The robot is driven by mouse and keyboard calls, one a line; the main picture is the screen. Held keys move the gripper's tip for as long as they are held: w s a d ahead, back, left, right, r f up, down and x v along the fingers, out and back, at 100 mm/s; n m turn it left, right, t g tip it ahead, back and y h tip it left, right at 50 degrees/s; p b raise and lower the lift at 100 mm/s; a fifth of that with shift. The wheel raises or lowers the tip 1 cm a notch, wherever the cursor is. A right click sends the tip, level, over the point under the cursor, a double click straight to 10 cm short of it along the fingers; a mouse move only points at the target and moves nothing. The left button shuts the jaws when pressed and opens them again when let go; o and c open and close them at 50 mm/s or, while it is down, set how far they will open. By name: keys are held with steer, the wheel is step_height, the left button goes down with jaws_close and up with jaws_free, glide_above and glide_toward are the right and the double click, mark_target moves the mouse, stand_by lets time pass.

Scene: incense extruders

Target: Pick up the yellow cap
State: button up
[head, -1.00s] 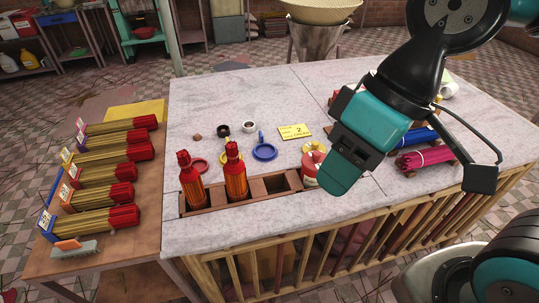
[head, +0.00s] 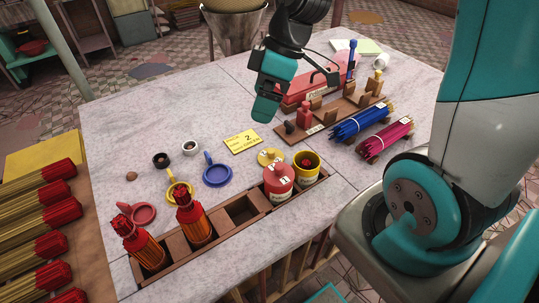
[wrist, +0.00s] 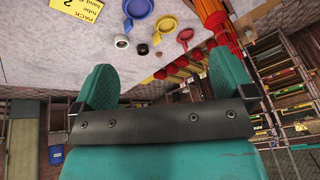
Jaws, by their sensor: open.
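A yellow cap (head: 270,157), a round lid with a small knob, lies on the pale stone table behind the red and yellow pots. My gripper (head: 266,110) is above the table, up and slightly left of the cap in the head view, apart from it and empty. In the wrist view my gripper (wrist: 160,82) shows two teal fingers spread wide with nothing between them. The cap is not in the wrist view. The yellow pot (head: 307,168) stands uncapped at the right end of the wooden rack; the red pot (head: 278,183) beside it has a red lid.
A yellow card (head: 243,142), blue scoop (head: 217,175), yellow scoop (head: 179,193) and red scoop (head: 143,214) lie left of the cap. Blue sticks (head: 358,121) and a brown holder lie to the right.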

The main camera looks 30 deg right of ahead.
steer(key=w+d+f+n, duration=0.35)
steer(key=d+f, duration=0.45)
steer(key=d, duration=0.4)
steer(key=p, duration=0.2)
glide_above(271, 150)
steer(key=d, duration=0.2)
steer(key=shift+m+t, duration=0.3)
steer(key=shift+m, duration=0.15)
steer(key=f, duration=1)
steer(key=shift+s+d+f, duration=0.1)
steer(key=shift+s+d, duration=0.1)
steer(key=shift+s, duration=0.2)
steer(key=shift+p+x, duration=1.3)
steer(key=shift+x, duration=1.85)
steer(key=shift+s+a, duration=0.1)
steer(key=c, duration=0.8)
